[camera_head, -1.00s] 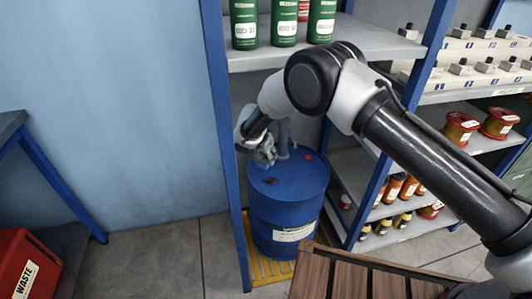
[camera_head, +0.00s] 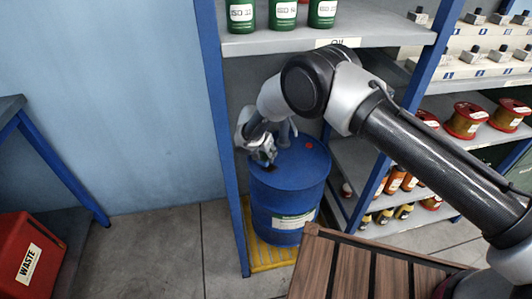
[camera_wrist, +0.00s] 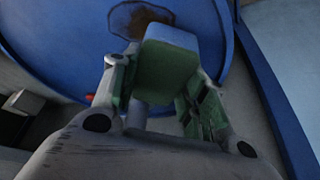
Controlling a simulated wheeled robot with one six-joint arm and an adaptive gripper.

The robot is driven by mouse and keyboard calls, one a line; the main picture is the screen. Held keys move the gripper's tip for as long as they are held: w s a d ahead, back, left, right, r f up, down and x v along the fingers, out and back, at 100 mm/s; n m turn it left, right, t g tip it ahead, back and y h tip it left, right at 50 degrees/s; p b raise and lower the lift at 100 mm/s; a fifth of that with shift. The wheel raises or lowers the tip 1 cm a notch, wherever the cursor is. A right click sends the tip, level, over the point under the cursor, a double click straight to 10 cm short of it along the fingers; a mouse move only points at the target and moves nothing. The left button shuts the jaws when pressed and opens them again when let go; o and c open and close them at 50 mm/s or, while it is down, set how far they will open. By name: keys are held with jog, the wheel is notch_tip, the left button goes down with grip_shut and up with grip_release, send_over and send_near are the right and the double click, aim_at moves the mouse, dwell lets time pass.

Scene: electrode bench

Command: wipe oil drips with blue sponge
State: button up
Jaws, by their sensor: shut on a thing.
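The blue oil drum (camera_head: 290,190) stands upright under the shelf. A dark brown oil patch (camera_wrist: 138,20) lies on its lid in the wrist view; in the head view it is mostly hidden beside my gripper (camera_head: 266,156). In the wrist view my gripper (camera_wrist: 163,80) is shut on the sponge (camera_wrist: 170,58), a block with a dull blue end and a greenish face. The sponge is over the lid, at the near edge of the patch and covering part of it. I cannot tell whether it touches the lid.
A red cap (camera_head: 309,146) and a grey upright fitting (camera_head: 284,132) sit on the lid. A blue shelf post (camera_head: 222,150) stands close left of the drum. Green bottles (camera_head: 283,12) stand on the shelf above. A red waste bin (camera_head: 22,262) is at lower left, with open floor between.

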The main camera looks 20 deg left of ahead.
jog(key=shift+f, duration=1.05)
dwell(0.4)
